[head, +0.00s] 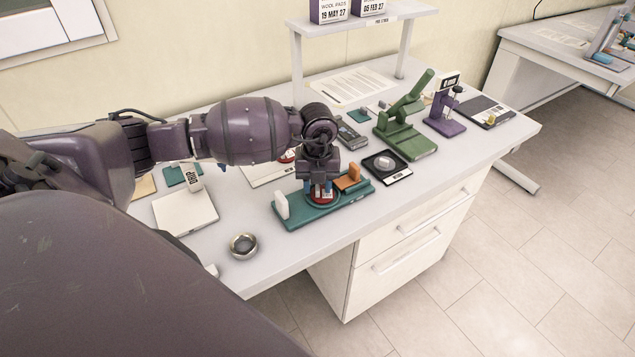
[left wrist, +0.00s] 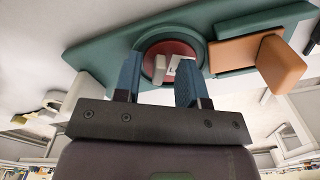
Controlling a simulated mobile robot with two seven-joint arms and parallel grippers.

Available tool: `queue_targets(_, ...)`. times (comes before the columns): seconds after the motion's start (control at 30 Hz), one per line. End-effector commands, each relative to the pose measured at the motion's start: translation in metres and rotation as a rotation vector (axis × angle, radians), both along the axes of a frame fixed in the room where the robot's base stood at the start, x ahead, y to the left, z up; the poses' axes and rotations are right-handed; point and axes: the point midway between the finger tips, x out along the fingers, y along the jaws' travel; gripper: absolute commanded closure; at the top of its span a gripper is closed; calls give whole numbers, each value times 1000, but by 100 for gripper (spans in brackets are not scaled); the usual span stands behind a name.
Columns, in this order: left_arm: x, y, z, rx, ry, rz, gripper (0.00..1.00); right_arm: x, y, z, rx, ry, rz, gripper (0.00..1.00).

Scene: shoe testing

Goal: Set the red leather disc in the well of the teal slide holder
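The teal slide holder (head: 350,211) lies on the bench, with a white end block and an orange sliding block (head: 347,178). The red leather disc (head: 322,200) shows in its round well, under my left gripper (head: 318,191). In the left wrist view, the red disc (left wrist: 189,50) appears inside the ring of the teal holder (left wrist: 100,52). A pale tab with a small label stands on the disc. The blue fingers of my left gripper (left wrist: 160,72) are spread on either side of the tab, with gaps showing. The fingers partly hide the disc. My right gripper is out of view.
A black scale (head: 388,167) stands right of the holder, a green press (head: 405,135) behind it. A metal bowl (head: 243,245) and a white pad (head: 185,213) lie to the left. The bench's front edge is close to the holder.

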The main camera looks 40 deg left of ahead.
Motion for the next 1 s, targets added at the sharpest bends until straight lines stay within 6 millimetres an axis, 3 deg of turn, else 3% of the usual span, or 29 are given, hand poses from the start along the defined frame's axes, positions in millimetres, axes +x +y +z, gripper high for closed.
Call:
queue_targets(0.37, 0, 0, 5, 0, -2, 0, 60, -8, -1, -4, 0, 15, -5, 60)
queue_targets(1.0, 0, 0, 100, 0, -2, -1, 60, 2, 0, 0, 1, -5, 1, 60)
